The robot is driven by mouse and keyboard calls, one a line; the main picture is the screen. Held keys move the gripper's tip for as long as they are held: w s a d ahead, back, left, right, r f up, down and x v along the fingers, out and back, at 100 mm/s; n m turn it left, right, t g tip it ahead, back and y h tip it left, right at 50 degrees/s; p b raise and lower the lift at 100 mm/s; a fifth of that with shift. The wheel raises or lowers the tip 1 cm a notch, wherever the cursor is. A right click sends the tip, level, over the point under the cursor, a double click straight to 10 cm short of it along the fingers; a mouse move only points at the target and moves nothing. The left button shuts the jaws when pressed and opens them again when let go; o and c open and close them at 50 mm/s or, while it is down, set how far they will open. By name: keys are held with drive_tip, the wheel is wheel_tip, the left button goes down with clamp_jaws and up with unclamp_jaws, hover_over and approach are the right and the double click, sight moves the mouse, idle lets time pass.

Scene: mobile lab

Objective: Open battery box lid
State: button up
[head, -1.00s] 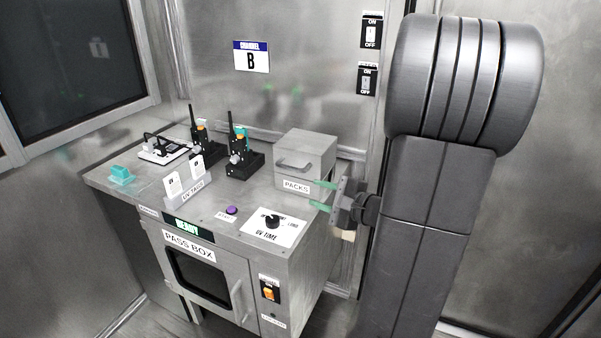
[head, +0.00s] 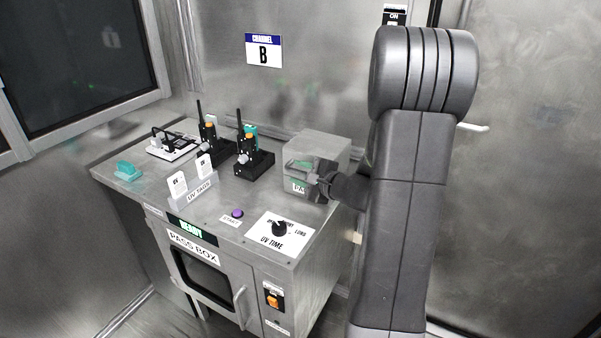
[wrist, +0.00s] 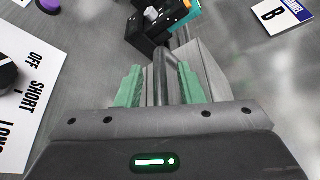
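The grey metal battery box (head: 322,147), with a label partly hidden by my gripper, stands at the right end of the cabinet top. Its lid looks closed. My gripper (head: 299,165) is at the front of the box, over its handle. In the wrist view the green fingers of my gripper (wrist: 160,86) are apart. The grey handle bar (wrist: 160,65) lies between them, with a visible gap on the left. The box side (wrist: 213,72) shows to the right of the fingers. In the head view my gripper hides most of the handle.
The cabinet top (head: 145,187) also holds two black radios (head: 254,160), a UV badge holder (head: 192,190), a purple button (head: 237,213) and the UV time dial (head: 279,228). The metal wall with the channel B sign (head: 263,50) stands behind.

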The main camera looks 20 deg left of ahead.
drive_tip(key=shift+c, duration=0.2)
clamp_jaws()
